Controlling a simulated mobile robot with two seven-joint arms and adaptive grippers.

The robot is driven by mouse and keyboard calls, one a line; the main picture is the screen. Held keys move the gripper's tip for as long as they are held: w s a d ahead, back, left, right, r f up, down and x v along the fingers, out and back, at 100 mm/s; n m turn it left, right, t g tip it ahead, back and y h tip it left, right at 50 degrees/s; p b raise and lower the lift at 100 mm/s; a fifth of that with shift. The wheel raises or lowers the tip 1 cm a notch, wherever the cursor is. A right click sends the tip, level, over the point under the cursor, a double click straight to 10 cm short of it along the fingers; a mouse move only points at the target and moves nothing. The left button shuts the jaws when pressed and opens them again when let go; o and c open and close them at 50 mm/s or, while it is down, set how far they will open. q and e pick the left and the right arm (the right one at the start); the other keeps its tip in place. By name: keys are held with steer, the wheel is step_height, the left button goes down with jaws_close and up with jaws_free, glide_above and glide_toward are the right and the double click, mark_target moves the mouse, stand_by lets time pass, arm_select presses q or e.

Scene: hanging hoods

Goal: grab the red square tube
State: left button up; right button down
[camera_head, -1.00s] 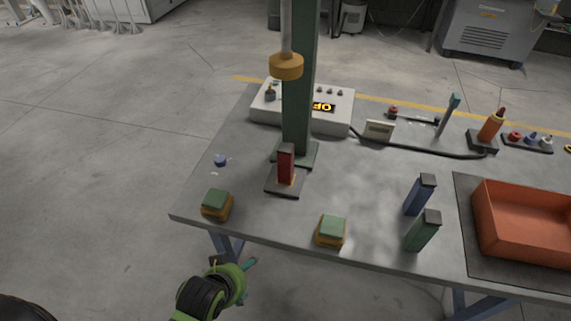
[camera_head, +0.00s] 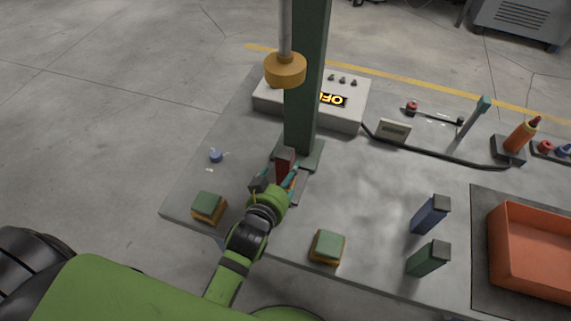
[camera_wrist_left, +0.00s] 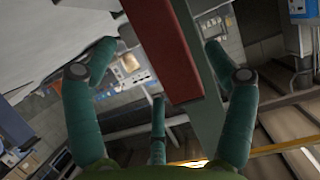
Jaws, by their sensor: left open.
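In the left wrist view the red tube (camera_wrist_left: 163,45) runs between the spread fingers (camera_wrist_left: 157,60), with no clear finger contact visible. My right gripper is not in view.
A yellow-ended hanging rod (camera_head: 286,69) is above the tube. A white control box (camera_head: 335,112) is behind the post. Two green-topped blocks (camera_head: 209,206) (camera_head: 327,246) sit near the front edge. Blue (camera_head: 429,216) and green (camera_head: 427,260) tubes and an orange bin (camera_head: 535,250) are to the right.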

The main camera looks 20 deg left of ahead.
mark_target(286, 173)
arm_select(q)
steer(key=x, duration=0.2)
steer(key=shift+w+f+p, duration=0.2)
steer(key=shift+p, duration=0.15)
steer(key=shift+x, duration=1.2)
steer(key=shift+f, duration=0.15)
steer(key=c, duration=1.5)
steer(key=shift+c, duration=0.2)
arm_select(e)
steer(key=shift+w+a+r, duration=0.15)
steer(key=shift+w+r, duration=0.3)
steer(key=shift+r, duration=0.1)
